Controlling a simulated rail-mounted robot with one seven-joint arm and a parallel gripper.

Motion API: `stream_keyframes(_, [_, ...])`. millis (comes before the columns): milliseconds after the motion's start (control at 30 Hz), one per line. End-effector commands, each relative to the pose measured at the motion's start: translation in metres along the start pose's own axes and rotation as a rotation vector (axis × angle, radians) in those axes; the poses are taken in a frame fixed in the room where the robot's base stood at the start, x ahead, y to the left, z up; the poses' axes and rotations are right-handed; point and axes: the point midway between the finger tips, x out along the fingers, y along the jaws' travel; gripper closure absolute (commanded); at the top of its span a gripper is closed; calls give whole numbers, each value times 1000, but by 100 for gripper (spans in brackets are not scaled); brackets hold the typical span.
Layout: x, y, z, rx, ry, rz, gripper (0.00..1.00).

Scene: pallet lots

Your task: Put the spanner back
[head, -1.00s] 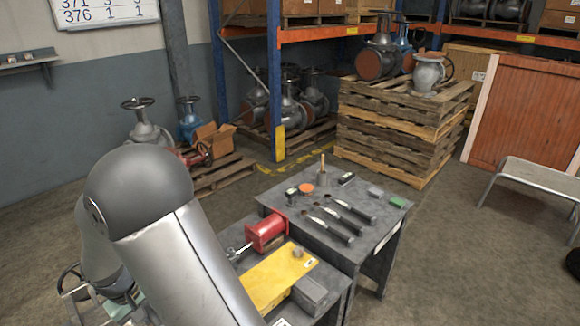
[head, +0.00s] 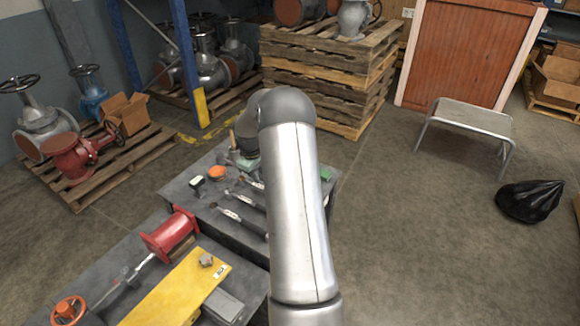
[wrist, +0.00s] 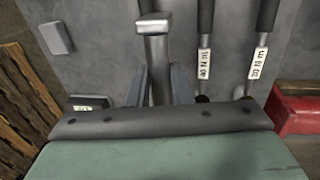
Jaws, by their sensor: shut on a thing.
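My gripper (wrist: 160,85) is low over the grey bench (head: 205,215), its two fingers shut around the metal shaft of the spanner (wrist: 157,70). A bright metal block shows on this spanner, with a dark handle end above it. Its lower end is hidden behind the gripper body. Two similar tools with black handles and white labels lie beside it in the wrist view, a nearer one (wrist: 205,40) and a farther one (wrist: 264,40). In the head view my arm hides the fingers and part of the tool row. I cannot tell whether the held spanner touches the bench.
An orange disc (head: 217,172), a small black labelled item (head: 196,182) and a green block (head: 325,174) lie on the bench. A red flanged spool (head: 170,234) and a yellow plate (head: 180,290) are in front. Stacked pallets (head: 330,75) stand behind.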

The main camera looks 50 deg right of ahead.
Motion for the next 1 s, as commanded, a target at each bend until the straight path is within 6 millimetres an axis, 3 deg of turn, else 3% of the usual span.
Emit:
stream_keyframes(33, [9,26,13,4,2,2,100])
stream_keyframes(100, [17,52,27,-8,5,6,100])
stream_keyframes(300, [30,98,57,-28,10,13,100])
stream_keyframes(433, [34,106,64,-34,10,15,100])
stream_keyframes(667, [46,104,64,-35,10,15,100])
stream_keyframes(1000, [82,97,65,-35,9,14,100])
